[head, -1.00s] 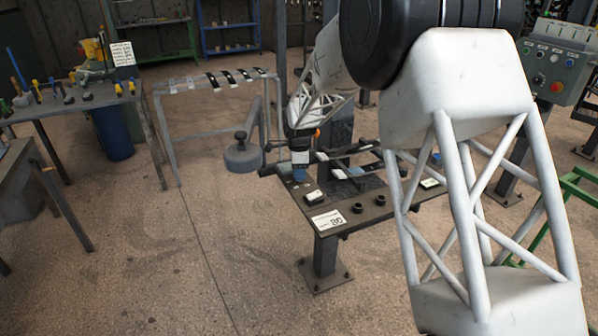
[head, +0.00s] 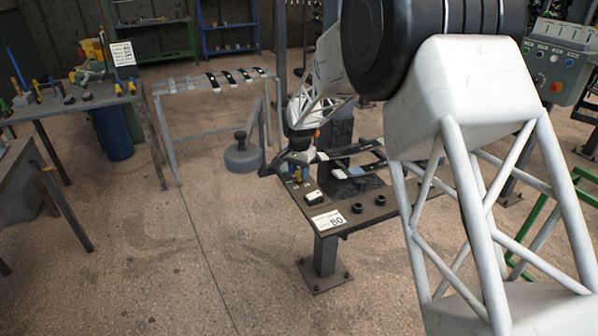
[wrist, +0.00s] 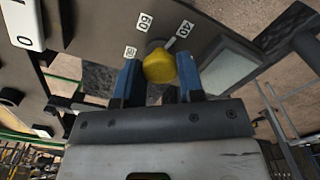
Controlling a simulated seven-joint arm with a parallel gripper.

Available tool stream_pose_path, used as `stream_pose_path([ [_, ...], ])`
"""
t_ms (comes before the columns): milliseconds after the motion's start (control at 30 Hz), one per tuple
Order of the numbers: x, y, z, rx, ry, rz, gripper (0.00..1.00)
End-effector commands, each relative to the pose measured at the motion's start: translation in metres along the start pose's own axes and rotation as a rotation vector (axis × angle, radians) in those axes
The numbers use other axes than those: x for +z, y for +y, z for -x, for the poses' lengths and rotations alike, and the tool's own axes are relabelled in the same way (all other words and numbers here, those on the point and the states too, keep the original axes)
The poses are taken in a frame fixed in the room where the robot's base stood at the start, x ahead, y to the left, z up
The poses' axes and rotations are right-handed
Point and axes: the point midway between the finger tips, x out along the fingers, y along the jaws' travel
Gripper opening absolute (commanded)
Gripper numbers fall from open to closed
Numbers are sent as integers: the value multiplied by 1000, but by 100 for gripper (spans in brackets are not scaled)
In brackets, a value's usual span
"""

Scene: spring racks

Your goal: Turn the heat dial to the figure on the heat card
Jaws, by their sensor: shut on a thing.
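The heat dial (wrist: 160,66) is a yellow knob on a dark panel (wrist: 105,22). My gripper (wrist: 161,80) has its two blue fingers on either side of the knob, shut on it. A white pointer mark beside the knob points toward a label that looks like 40 (wrist: 184,29). A label reading 60 (wrist: 145,22) and a smaller, hard-to-read label (wrist: 130,52) sit round the dial. In the head view the heat card (head: 328,221) lies on the front of the bench and reads 80. There my gripper (head: 299,170) is at the bench's left rear.
A black-and-white box (head: 314,198) and two dark round knobs (head: 369,204) sit on the bench top near the card. Dark bars (head: 355,150) stand behind. My arm hides the bench's right part.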

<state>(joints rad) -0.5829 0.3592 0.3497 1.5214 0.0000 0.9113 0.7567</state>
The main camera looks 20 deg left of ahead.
Motion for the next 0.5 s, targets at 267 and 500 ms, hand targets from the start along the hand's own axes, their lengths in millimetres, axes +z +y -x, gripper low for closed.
stream_pose_path([
  [267, 0, 0, 0, 0, 0, 259, 12],
  [500, 0, 0, 1, 0, 1, 487, 12],
])
